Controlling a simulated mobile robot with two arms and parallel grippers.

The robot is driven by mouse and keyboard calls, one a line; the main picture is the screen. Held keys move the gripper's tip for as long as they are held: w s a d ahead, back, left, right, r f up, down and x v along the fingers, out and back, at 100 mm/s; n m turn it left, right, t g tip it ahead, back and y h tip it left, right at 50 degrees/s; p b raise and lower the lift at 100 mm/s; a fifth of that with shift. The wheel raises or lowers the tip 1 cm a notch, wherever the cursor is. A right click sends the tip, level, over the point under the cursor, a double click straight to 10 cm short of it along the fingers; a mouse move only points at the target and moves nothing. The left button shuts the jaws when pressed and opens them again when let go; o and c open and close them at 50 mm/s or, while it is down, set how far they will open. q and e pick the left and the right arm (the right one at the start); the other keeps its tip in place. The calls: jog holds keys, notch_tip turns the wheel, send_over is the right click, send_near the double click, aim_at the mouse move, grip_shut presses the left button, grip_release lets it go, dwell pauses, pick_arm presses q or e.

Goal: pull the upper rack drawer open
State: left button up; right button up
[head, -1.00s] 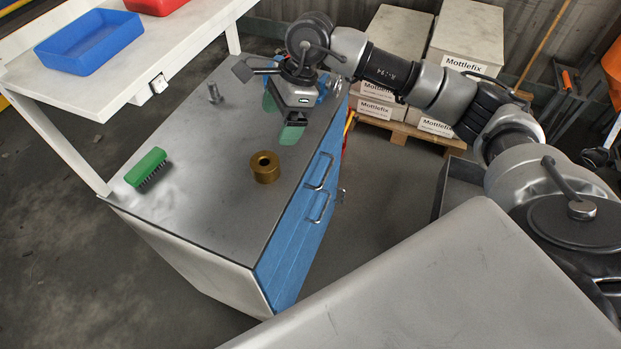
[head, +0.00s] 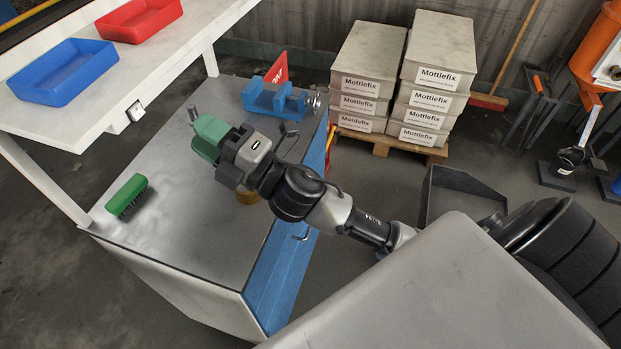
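The blue drawer front (head: 272,280) is on the right side of the metal-topped cabinet. One bar handle (head: 302,236) shows on it, just below my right arm. The arm covers part of the front, and a second handle is not visible. The visible part of the front looks flush with the cabinet. My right gripper (head: 205,137), with green fingers, is above the cabinet top, away from the handle, pointing left. The fingers overlap from this angle, so their gap cannot be judged. Nothing is visibly held. My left gripper is not in view.
On the cabinet top (head: 180,245) are a green brush (head: 127,194), a blue vise (head: 272,100), a metal bolt-like piece (head: 192,114) and a brass cylinder (head: 246,197), mostly hidden by my arm. A white shelf (head: 100,108) overhangs the left. Mottlefix boxes (head: 430,98) stand behind.

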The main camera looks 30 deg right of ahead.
jog(key=s+d+f+m+g+h, duration=0.3)
jog(key=f+m+h, duration=0.1)
jog(key=f+m, duration=0.25)
jog(key=s+d+f+m+g+h, duration=0.35)
jog(key=f+m, duration=0.25)
jog(key=f, duration=0.2)
jog(key=s+d+f+m+g+h, duration=0.2)
jog(key=s+d+f+m+h, duration=0.15)
jog(key=f+m+h, duration=0.35)
jog(key=w+d+f+n+y+b, duration=0.1)
jog(key=d+f+n+y, duration=0.15)
jog(key=f, duration=0.65)
jog(key=d+f+n+y+b, duration=0.1)
jog(key=d+f+n+b, duration=0.15)
jog(key=f, duration=0.75)
jog(key=w+d+r+n+t+y+b, duration=0.2)
jog(key=w+d+r+n+y, duration=0.1)
jog(key=w+d+n+y, duration=0.5)
jog(key=s+d+r+n+g+y+b, duration=0.3)
jog(key=d+r+n+g+y, duration=0.25)
jog(key=r+n, duration=0.55)
jog(key=shift+n+t, duration=0.4)
jog(key=shift+n, duration=0.25)
jog(key=x, duration=0.3)
jog(key=f+p+x, duration=0.1)
jog(key=x, duration=0.6)
jog(key=shift+a+f, duration=0.15)
jog(key=shift+f, duration=0.15)
